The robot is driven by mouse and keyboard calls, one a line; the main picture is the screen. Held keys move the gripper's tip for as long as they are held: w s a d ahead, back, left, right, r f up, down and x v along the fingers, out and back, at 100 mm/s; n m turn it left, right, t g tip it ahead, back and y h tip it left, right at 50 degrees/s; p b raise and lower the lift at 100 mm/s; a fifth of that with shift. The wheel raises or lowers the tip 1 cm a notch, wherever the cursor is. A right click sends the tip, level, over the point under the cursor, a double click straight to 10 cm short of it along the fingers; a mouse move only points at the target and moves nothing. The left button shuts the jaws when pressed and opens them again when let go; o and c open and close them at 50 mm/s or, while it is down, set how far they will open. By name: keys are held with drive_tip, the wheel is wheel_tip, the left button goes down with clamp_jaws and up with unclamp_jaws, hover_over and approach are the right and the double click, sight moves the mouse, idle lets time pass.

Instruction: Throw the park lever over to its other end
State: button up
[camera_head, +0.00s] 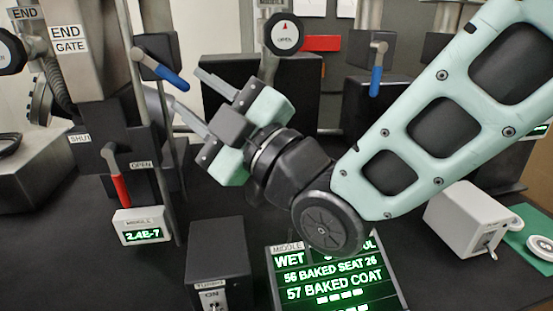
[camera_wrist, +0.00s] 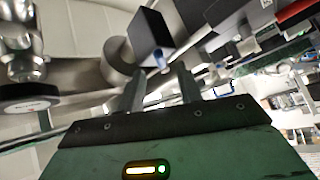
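No label reading "park" is legible, so I cannot tell for sure which lever is the park lever. A blue-handled lever (camera_head: 165,65) hangs slanted from a dark block on the left column. A blue tip (camera_wrist: 160,58) under a black block shows between my fingers in the wrist view; it looks like this lever. My gripper (camera_head: 188,90) is open and empty, its fingers pointing at the left column, just right of and below the blue handle. A second blue lever (camera_head: 376,75) hangs straight down at the back. A red lever (camera_head: 121,185) hangs between SHUT and OPEN labels.
A round gauge or knob (camera_head: 284,34) stands on a post behind my gripper. A small green readout (camera_head: 142,226), a TURBO switch box (camera_head: 217,255) and a lit display (camera_head: 330,280) stand in front. A grey box (camera_head: 465,217) is at right.

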drive_tip(key=b+v, duration=1.3)
drive_tip(key=b, duration=0.1)
drive_tip(key=shift+s+d+b, duration=0.2)
drive_tip(key=shift+b, duration=0.2)
drive_tip(key=shift+f, duration=0.15)
